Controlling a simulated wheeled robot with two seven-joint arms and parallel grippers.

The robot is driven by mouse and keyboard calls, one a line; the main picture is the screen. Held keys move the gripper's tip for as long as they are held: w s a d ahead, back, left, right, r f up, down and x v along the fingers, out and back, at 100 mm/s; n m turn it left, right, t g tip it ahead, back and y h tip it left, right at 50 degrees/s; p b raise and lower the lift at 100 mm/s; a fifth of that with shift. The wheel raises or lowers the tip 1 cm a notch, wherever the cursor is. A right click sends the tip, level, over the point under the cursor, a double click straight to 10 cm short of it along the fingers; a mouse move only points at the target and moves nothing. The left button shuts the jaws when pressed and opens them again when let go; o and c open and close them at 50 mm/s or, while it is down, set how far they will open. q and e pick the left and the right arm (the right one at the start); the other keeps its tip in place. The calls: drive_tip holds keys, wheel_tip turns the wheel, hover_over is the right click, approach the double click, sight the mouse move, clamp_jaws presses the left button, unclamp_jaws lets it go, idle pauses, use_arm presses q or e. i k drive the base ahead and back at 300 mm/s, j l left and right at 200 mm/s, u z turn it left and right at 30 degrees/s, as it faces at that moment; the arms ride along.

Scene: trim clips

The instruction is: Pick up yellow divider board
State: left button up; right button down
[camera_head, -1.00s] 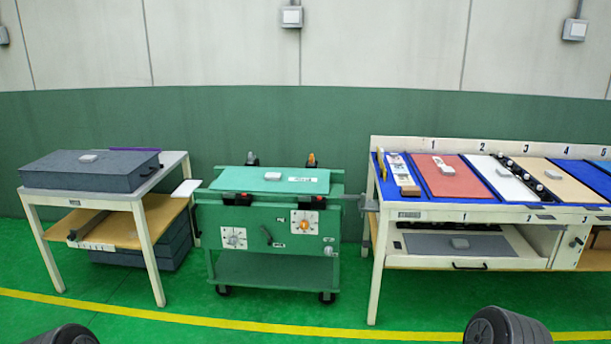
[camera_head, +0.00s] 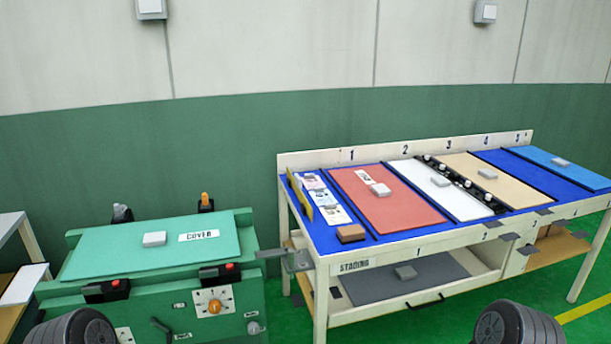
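A thin yellow divider board (camera_head: 301,198) stands upright on edge at the left end of the blue-topped staging table (camera_head: 365,237). It is seen nearly edge-on, beside several small printed cards (camera_head: 325,199). Neither of my grippers is in view. Only dark rounded parts of my own body show at the bottom left and bottom right.
A green cart with a board marked COVER (camera_head: 150,247) stands at the left, its right side close to the table. The table holds red (camera_head: 390,205), white (camera_head: 442,195), tan and blue panels, and a brown block (camera_head: 351,233). Green floor shows at the right.

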sight(296, 181)
drive_tip(key=i+l+z, duration=0.1)
drive_tip(key=l, duration=0.4)
drive_tip(key=i+l+z, duration=0.1)
drive_tip(key=i+l, duration=0.25)
drive_tip(key=i+l+z, duration=0.1)
drive_tip(key=i+l, duration=0.15)
drive_tip(key=l, duration=0.3)
drive_tip(key=i+l+z, duration=0.1)
drive_tip(key=i+l, duration=0.15)
drive_tip(key=l, duration=0.2)
drive_tip(key=i+l+z, duration=0.1)
drive_tip(key=i+l, duration=0.2)
drive_tip(key=l, duration=0.1)
